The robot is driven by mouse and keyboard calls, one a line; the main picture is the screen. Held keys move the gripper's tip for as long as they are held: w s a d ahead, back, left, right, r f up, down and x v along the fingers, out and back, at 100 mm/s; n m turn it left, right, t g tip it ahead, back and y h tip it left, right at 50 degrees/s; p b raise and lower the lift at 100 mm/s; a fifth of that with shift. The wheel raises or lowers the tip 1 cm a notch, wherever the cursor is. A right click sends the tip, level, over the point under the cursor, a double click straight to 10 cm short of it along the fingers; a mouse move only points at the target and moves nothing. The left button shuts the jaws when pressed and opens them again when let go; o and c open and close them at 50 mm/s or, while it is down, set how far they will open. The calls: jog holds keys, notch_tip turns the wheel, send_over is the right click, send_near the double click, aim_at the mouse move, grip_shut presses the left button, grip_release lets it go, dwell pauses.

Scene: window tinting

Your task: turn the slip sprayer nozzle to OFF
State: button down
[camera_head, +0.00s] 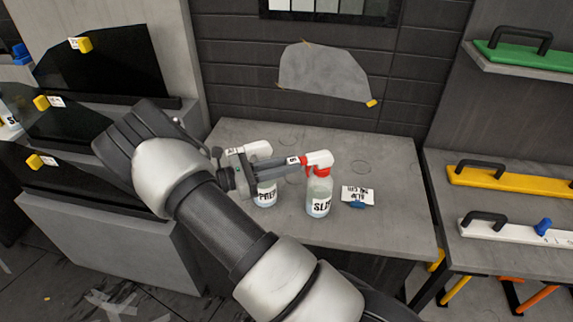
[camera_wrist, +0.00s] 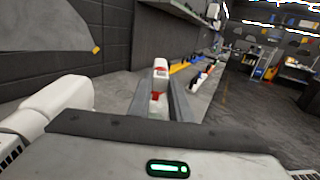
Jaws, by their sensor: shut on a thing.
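The slip sprayer (camera_head: 319,197) is a clear bottle marked SLIP with a red collar and a white head, standing upright on the grey bench. My gripper (camera_head: 301,168) reaches in from the left with its fingers at the red nozzle (camera_head: 304,161) on the front of the head. In the wrist view the white sprayer head (camera_wrist: 160,65) and red parts show between the two fingers, and my gripper (camera_wrist: 160,95) is shut on the nozzle. A small label shows by the nozzle, too small to read. The fingers partly hide the nozzle.
A PREP bottle (camera_head: 266,194) stands just left, partly behind my gripper. A small card with a blue clip (camera_head: 357,197) lies to the right. The bench (camera_head: 390,225) is clear farther right. A grey film sheet (camera_head: 322,72) hangs on the wall behind.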

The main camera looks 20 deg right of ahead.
jog(key=c, duration=1.6)
grip_release()
jog(key=a+b, duration=0.1)
jog(key=a, duration=0.4)
jog(key=a+b, duration=0.1)
jog(key=a, duration=0.5)
jog(key=w+a+b, duration=0.1)
jog(key=a, duration=0.5)
jog(key=shift+a, duration=0.2)
jog(key=s+d+r+m+g+y, duration=0.2)
jog(key=s+d+r+m+y, duration=0.55)
jog(key=r+y, duration=0.25)
jog(key=s+r+m+t+y, duration=0.2)
jog(key=s+m+t, duration=0.1)
jog(key=s, duration=0.2)
jog(key=s+a+r+m+t+y, duration=0.1)
jog(key=s+r+m+t+y, duration=0.2)
jog(key=s, duration=0.3)
jog(key=s+r+m+t+y, duration=0.2)
jog(key=s+m+y, duration=0.1)
jog(key=s+m, duration=0.1)
jog(key=shift+s+a+r+t, duration=0.15)
jog(key=shift+s+t, duration=0.05)
jog(key=shift+s, duration=0.25)
jog(key=shift+s+a+r+t, duration=0.1)
jog(key=shift+s+t, duration=0.1)
jog(key=shift+s, duration=0.2)
